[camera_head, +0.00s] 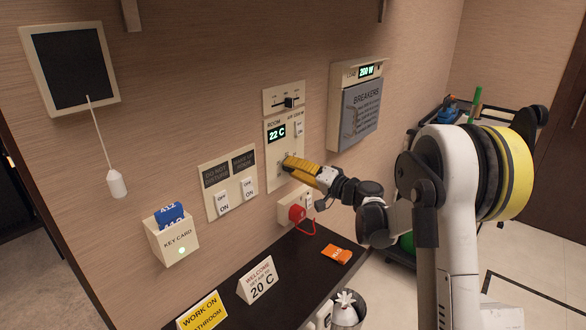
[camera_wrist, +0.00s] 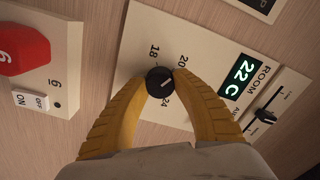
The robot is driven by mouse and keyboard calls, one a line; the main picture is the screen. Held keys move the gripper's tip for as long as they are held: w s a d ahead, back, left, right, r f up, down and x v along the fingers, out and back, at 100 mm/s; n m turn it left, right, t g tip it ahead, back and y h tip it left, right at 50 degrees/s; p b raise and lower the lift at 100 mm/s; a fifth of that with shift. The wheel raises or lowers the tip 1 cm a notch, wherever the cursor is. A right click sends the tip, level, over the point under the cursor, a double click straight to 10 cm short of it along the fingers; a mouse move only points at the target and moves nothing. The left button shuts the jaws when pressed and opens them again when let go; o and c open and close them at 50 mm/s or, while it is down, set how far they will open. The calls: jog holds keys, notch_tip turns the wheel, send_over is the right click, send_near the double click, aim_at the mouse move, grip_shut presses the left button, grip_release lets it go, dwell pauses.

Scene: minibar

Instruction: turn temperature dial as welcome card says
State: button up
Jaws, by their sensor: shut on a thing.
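The temperature dial (camera_wrist: 159,82) is a round black knob with a white pointer mark, on a cream wall panel (camera_wrist: 195,50) with 18, 20 and 24 printed around it. The room display (camera_wrist: 241,70) reads 22 C; it also reads 22 C in the head view (camera_head: 277,134). My gripper (camera_wrist: 160,84) has yellow fingers shut on the dial from both sides. In the head view my gripper (camera_head: 287,165) reaches the panel and hides the dial. The welcome card (camera_head: 260,280) stands on the dark counter and shows 20 C.
A red knob (camera_head: 297,212) on a plug box sits just below my gripper. The breaker box (camera_head: 361,108) is to the right. DO NOT DISTURB switches (camera_head: 222,203) and a key card holder (camera_head: 175,240) are to the left. An orange card (camera_head: 336,255) and a metal bucket (camera_head: 347,312) are below.

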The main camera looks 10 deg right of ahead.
jog(key=o, duration=1.2)
jog(key=shift+a, duration=0.1)
jog(key=shift+o, duration=0.2)
jog(key=v, duration=1.2)
